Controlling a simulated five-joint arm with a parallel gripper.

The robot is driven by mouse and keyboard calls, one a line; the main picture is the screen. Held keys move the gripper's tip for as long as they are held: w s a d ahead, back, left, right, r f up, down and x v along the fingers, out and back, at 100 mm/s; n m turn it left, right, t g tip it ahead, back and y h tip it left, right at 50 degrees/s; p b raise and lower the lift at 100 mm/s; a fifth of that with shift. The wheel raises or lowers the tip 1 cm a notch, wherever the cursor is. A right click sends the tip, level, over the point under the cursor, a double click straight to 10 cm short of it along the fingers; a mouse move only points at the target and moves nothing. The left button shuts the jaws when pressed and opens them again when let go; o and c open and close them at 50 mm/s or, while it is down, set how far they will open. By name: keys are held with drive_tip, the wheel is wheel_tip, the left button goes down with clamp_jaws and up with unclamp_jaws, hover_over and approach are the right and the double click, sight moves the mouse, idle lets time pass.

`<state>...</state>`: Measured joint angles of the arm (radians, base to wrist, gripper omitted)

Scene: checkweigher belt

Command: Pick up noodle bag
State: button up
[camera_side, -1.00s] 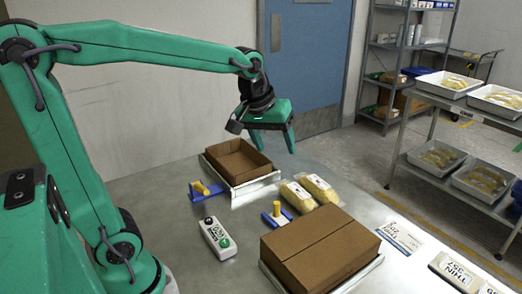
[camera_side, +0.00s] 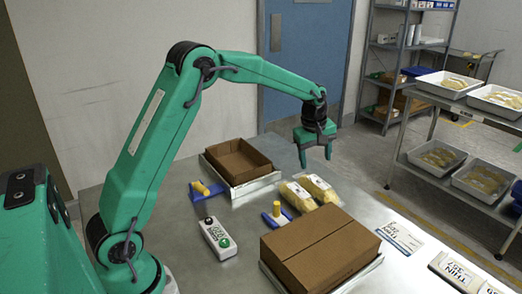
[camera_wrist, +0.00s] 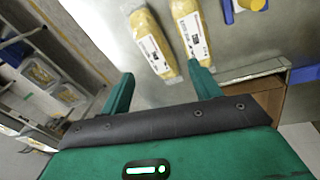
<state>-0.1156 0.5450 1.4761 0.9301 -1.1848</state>
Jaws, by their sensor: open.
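Two clear bags of yellow noodles lie side by side on the metal table in the side view. The nearer noodle bag (camera_side: 297,197) is on the left and the farther noodle bag (camera_side: 318,188) is on the right. Both have white labels. In the wrist view one noodle bag (camera_wrist: 153,42) is left of centre and the other noodle bag (camera_wrist: 190,30) is just right of it. My gripper (camera_side: 315,163) is open and empty, above and beyond the bags. In the wrist view its fingers (camera_wrist: 160,88) are spread, with the bags' ends showing between them.
An open brown box (camera_side: 238,162) stands behind the bags, and a closed carton (camera_side: 320,250) stands in front. A blue bracket with a yellow knob (camera_side: 277,213) is close beside the bags. A white control box (camera_side: 217,238) lies to the left.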

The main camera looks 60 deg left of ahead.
drive_tip(key=n, duration=0.2)
hover_over(318, 182)
drive_tip(key=shift+g, duration=0.3)
drive_tip(key=f, duration=0.6)
drive_tip(key=shift+s, duration=0.3)
drive_tip(key=shift+f, duration=0.15)
drive_tip(key=shift+w+f, duration=0.2)
drive_tip(key=shift+f, duration=1.7)
drive_tip(key=shift+w+f, duration=0.15)
drive_tip(key=shift+f, duration=1.7)
drive_tip(key=c, duration=0.9)
